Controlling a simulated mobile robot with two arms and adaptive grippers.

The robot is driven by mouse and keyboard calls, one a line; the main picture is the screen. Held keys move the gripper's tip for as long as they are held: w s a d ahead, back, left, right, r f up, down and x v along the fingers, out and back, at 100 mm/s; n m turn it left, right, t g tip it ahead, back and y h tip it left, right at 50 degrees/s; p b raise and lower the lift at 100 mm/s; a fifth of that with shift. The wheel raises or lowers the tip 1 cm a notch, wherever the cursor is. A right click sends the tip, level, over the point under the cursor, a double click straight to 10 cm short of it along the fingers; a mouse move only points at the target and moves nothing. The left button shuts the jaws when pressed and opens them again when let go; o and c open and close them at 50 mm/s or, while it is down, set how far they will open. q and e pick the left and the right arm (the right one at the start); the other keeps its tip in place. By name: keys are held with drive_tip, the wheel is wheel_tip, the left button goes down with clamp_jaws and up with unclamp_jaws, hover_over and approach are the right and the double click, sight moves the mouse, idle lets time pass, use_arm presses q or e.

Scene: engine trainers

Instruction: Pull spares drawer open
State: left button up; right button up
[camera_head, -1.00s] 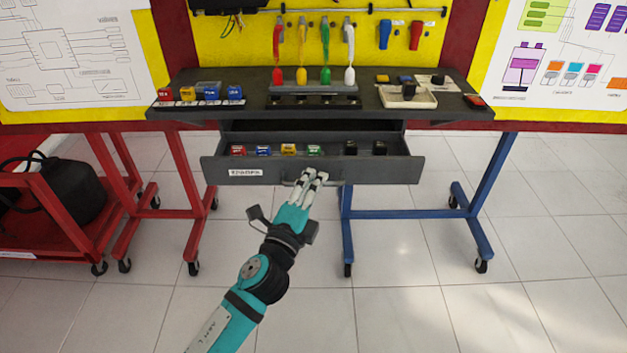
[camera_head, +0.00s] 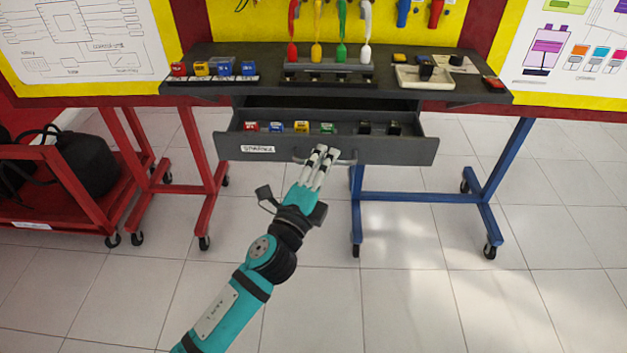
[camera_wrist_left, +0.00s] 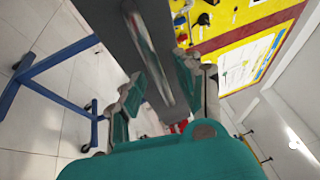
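The grey spares drawer (camera_head: 344,150) stands out from under the dark bench top, with its inside showing. A white label (camera_head: 258,149) is on the left of its front. A bar handle (camera_head: 345,161) runs across the front. My left gripper (camera_head: 320,158) is at the handle. In the left wrist view the handle (camera_wrist_left: 152,58) lies between the fingers of my left gripper (camera_wrist_left: 160,88). The fingers stand apart, with a gap beside the bar, so the gripper looks open. My right gripper is in neither view.
Several small coloured blocks sit in the drawer, including a green one (camera_head: 327,129). The bench top (camera_head: 270,96) carries more blocks, a rack and a white tray (camera_head: 410,82). A red cart (camera_head: 85,190) stands left. Blue legs (camera_head: 418,197) stand below right. The floor in front is clear.

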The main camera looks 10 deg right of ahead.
use_arm(q)
drive_tip(key=v, duration=1.1)
drive_tip(key=shift+a, duration=0.1)
